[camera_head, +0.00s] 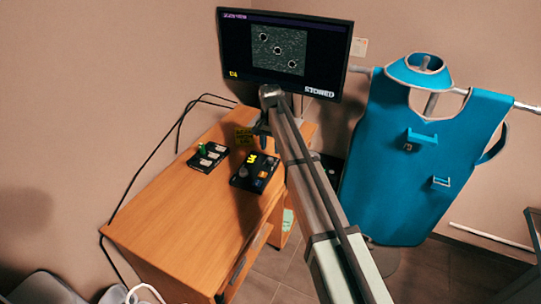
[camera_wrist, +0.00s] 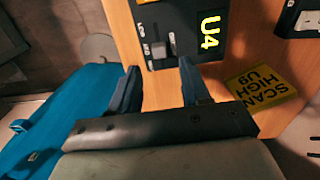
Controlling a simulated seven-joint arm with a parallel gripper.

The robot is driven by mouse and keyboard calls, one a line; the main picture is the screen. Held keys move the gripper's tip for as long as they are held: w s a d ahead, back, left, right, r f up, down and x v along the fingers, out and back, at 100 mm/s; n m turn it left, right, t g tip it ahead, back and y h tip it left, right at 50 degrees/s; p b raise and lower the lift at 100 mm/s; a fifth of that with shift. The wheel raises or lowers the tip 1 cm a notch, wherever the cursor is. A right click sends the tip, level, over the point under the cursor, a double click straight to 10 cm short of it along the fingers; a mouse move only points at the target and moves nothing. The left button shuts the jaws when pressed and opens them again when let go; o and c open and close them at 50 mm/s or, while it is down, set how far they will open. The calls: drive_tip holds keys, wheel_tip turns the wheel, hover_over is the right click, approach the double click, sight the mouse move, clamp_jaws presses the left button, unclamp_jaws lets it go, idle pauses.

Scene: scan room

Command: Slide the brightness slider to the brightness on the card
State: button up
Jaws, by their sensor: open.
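The black control panel (camera_head: 255,172) lies on the desk and also shows at the top of the wrist view (camera_wrist: 185,20). It has a yellow "U4" (camera_wrist: 209,30) and a grey slider knob (camera_wrist: 158,49). Small labels run along the knob's left, too small to read surely. A yellow card (camera_wrist: 264,90) reads "SCAN HIGH U9"; it also shows in the head view (camera_head: 244,137). My gripper (camera_wrist: 160,66) is open and empty, its fingers pointing at the panel edge on either side of the knob's line. In the head view my gripper (camera_head: 263,130) hangs above the desk; contact cannot be told.
The monitor (camera_head: 283,52) behind shows a grey picture and "STORED". A blue apron (camera_head: 420,170) hangs on a stand at the right. The desk's front left (camera_head: 180,225) is clear.

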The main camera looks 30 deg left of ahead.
sight(270, 161)
drive_tip(key=shift+f, duration=2.4)
clamp_jaws()
